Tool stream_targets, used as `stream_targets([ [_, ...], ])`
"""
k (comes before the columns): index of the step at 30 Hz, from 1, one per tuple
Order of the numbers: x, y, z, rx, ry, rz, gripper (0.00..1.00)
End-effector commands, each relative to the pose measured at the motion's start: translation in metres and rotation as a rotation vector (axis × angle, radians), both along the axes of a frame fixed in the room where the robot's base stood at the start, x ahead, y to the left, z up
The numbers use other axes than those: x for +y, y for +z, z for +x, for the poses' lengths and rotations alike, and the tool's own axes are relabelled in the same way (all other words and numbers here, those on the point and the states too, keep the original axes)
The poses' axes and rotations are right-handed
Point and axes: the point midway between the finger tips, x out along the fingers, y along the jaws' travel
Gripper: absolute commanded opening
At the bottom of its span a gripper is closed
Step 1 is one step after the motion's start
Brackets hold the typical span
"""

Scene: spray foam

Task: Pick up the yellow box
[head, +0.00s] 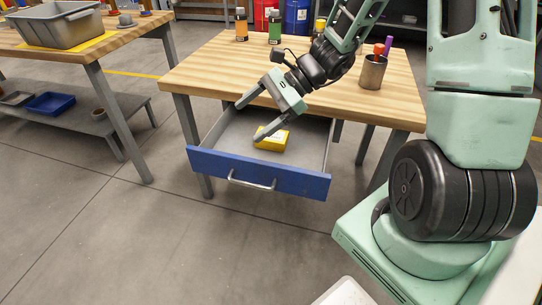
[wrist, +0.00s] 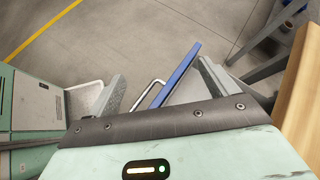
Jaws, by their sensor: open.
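The yellow box (head: 274,142) lies in the pulled-out drawer (head: 232,169) of the wooden table, near its middle. A pale label shows on its top. The drawer has a blue front with a metal handle (head: 251,182). My gripper (head: 249,121) is open and empty, its fingers pointing down and left above the drawer; the lower fingertip appears close to the box, but I cannot tell the gap. The wrist view shows both fingers apart (wrist: 160,80), with the blue drawer front (wrist: 180,72) and handle between them. The box does not show there.
The wooden tabletop (head: 205,70) is just above and behind the drawer. Another table with a grey bin (head: 55,25) stands left. The floor before the drawer is clear.

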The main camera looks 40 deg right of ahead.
Motion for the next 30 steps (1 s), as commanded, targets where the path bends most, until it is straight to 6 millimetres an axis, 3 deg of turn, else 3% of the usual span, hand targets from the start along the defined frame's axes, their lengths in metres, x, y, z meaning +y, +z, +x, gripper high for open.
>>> stream_targets([
  [1, -0.032, -0.028, 0.014, 0.028, -0.151, 0.064, 0.85],
  [6, -0.113, -0.061, 0.04, 0.074, -0.521, 0.231, 0.85],
  [10, -0.149, -0.073, 0.046, 0.085, -0.666, 0.298, 0.85],
  [14, -0.162, -0.084, 0.047, 0.089, -0.715, 0.322, 0.85],
  [25, -0.161, -0.157, 0.047, 0.09, -0.714, 0.322, 0.85],
  [30, -0.149, -0.163, 0.062, 0.086, -0.709, 0.318, 0.85],
])
